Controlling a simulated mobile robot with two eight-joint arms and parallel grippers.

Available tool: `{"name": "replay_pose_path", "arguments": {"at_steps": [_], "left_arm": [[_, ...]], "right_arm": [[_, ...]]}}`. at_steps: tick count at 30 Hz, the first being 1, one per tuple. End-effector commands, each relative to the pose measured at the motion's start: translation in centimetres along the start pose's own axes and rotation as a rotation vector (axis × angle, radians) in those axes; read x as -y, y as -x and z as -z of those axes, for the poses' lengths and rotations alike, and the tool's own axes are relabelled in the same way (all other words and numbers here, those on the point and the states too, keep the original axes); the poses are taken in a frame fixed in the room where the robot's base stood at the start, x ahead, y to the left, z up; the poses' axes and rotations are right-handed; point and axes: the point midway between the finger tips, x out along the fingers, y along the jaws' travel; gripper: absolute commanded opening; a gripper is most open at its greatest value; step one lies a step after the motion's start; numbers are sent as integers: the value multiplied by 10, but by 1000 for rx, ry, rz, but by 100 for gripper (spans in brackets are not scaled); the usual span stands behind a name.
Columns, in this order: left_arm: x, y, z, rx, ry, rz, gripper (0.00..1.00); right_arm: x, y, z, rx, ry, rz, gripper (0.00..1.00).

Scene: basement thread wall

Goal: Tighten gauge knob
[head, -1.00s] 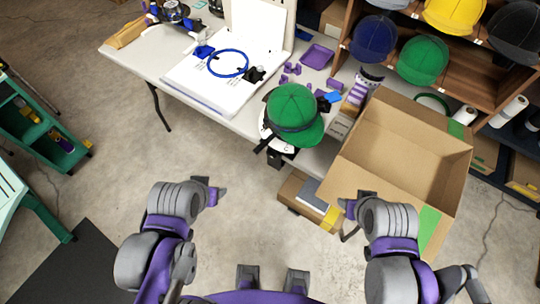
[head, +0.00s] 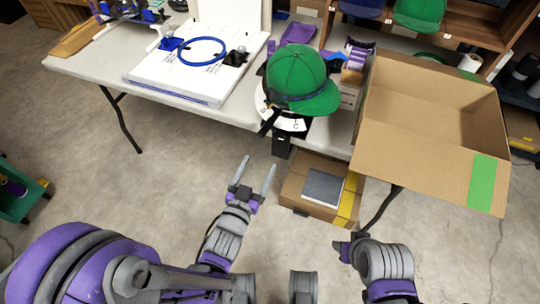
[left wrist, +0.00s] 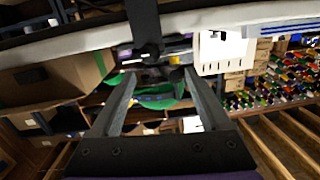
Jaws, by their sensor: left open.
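A green cap (head: 297,75) sits on a cap-holding fixture at the front edge of the white table. A white ring with dark marks (head: 290,122) shows under the cap's brim, and a dark block (head: 281,146) hangs below it at the table edge. I cannot clearly make out the gauge knob. My left gripper (head: 257,166) is open and empty, below and in front of that block and apart from it. In the left wrist view, the green cap (left wrist: 155,102) shows beyond the open fingers (left wrist: 160,76). My right gripper (head: 343,247) is low at right; its fingers are unclear.
An open cardboard box (head: 425,160) stands right of the cap. A white board with a blue hoop (head: 203,52) lies on the table at left. A smaller carton (head: 300,190) is on the floor below the table.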

Motion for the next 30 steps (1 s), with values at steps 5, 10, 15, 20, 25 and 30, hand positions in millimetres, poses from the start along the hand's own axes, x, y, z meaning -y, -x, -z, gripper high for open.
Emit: {"name": "replay_pose_path", "arguments": {"at_steps": [5, 10, 15, 20, 25, 30], "left_arm": [[-14, -4, -12, -80, -3, -35, 80], [-16, -18, -8, -88, -5, -37, 80], [-17, -50, -5, -87, -3, -37, 80], [-18, -79, -3, -86, -4, -37, 80], [-18, -101, -1, -86, -4, -36, 80], [-19, -110, 0, -86, -5, -36, 80]], "right_arm": [[0, -17, -4, 5, 0, 0, 50], [0, -15, -3, 4, 0, 0, 50], [0, -13, -3, 4, 0, 0, 50], [0, -14, -3, 4, 0, 0, 50], [0, -15, -3, 4, 0, 0, 50], [0, -15, -3, 4, 0, 0, 50]]}}
